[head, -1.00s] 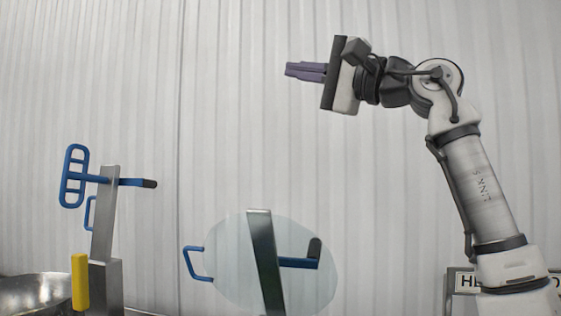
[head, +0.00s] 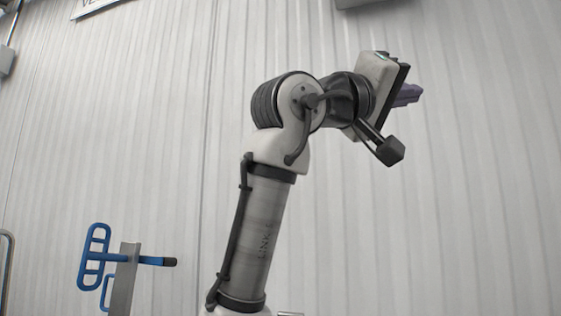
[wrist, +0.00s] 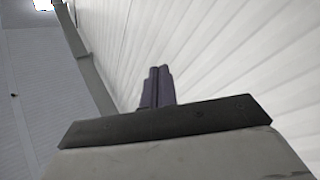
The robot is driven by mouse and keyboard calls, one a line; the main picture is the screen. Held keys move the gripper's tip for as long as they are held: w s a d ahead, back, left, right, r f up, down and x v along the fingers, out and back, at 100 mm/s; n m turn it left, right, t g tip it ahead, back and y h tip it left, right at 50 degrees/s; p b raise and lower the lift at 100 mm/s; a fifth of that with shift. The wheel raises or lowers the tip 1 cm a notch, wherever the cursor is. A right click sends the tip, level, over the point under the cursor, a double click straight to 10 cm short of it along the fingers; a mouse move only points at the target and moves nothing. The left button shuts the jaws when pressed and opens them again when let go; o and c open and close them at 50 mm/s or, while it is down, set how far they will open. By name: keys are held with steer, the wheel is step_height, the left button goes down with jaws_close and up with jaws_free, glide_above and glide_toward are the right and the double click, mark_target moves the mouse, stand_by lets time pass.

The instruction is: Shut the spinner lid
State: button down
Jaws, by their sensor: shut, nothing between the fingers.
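My gripper (head: 408,95) is high in the head view, pointing right, in front of the corrugated wall. Its purple fingers are shut together with nothing between them, as the wrist view also shows (wrist: 158,85). No spinner lid can be made out in either view now. My arm stands across the middle of the head view and may hide things behind it.
A grey metal post (head: 122,285) with a blue slotted handle (head: 94,256) and a dark-tipped blue lever (head: 158,261) stands at the lower left. A pale corrugated wall (head: 480,200) fills the background. The air around my gripper looks clear.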

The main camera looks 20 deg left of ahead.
steer(key=a+f+n+g+y+p, duration=0.15)
steer(key=a+f+g+y, duration=0.45)
steer(key=a+f+y, duration=1.2)
steer(key=w+f+h+p, duration=0.1)
steer(key=f, duration=0.3)
steer(key=w+a+f+h+p, duration=0.1)
steer(key=f+p, duration=0.1)
steer(key=f, duration=0.1)
steer(key=w+a+f+p, duration=0.1)
steer(key=w+f, duration=0.1)
steer(key=f, duration=0.2)
steer(key=shift+f+h, duration=0.35)
steer(key=shift+h, duration=0.05)
steer(key=shift+s+f, duration=0.25)
steer(key=shift+f, duration=0.05)
steer(key=shift+f, duration=0.1)
